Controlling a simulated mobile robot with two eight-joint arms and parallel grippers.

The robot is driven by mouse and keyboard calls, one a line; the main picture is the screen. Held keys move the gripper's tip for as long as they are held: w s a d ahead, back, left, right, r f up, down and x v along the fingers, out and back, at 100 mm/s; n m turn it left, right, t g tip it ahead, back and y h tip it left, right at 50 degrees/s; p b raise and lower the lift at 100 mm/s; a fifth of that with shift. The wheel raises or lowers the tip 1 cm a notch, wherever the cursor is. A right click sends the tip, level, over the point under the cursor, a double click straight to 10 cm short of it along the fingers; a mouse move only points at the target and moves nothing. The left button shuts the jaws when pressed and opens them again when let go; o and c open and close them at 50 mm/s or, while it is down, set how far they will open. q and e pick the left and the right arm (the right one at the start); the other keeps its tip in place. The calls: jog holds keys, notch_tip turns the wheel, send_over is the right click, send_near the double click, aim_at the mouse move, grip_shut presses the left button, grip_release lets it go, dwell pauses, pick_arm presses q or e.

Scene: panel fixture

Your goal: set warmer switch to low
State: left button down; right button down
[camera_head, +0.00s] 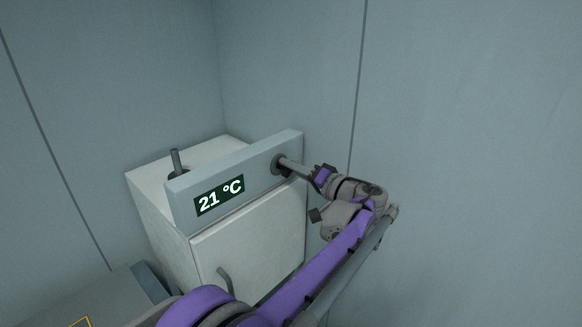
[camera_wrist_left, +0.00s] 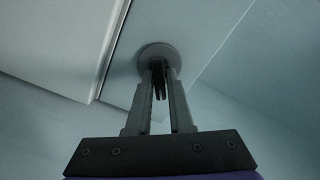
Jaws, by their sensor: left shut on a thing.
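The warmer is a white box with a grey front panel (camera_head: 235,168) and a display (camera_head: 219,196) reading 21 °C. A switch with a round dark base (camera_head: 281,163) sits at the right end of the panel. The round base also shows in the left wrist view (camera_wrist_left: 157,53). My left gripper (camera_head: 306,172) reaches the switch from the right and is shut on it. In the left wrist view, the fingers (camera_wrist_left: 159,90) close around a dark lever just below the base. The fingers hide much of the lever, and I see no setting marks. My right gripper is not in view.
A dark upright lever (camera_head: 176,162) stands behind the panel's left end. The warmer's door (camera_head: 250,240) is shut, with a curved handle (camera_head: 225,280) low on it. Pale walls close in behind and to the right. A grey surface (camera_head: 105,305) lies at lower left.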

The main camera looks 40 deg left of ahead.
pick_arm(q)
jog(key=shift+m, duration=0.3)
dwell(0.4)
jog(key=c, duration=0.9)
grip_release()
jog(key=d, duration=0.7)
jog(key=s+d+b, duration=0.1)
jog(key=d, duration=0.2)
jog(key=shift+d, duration=0.4)
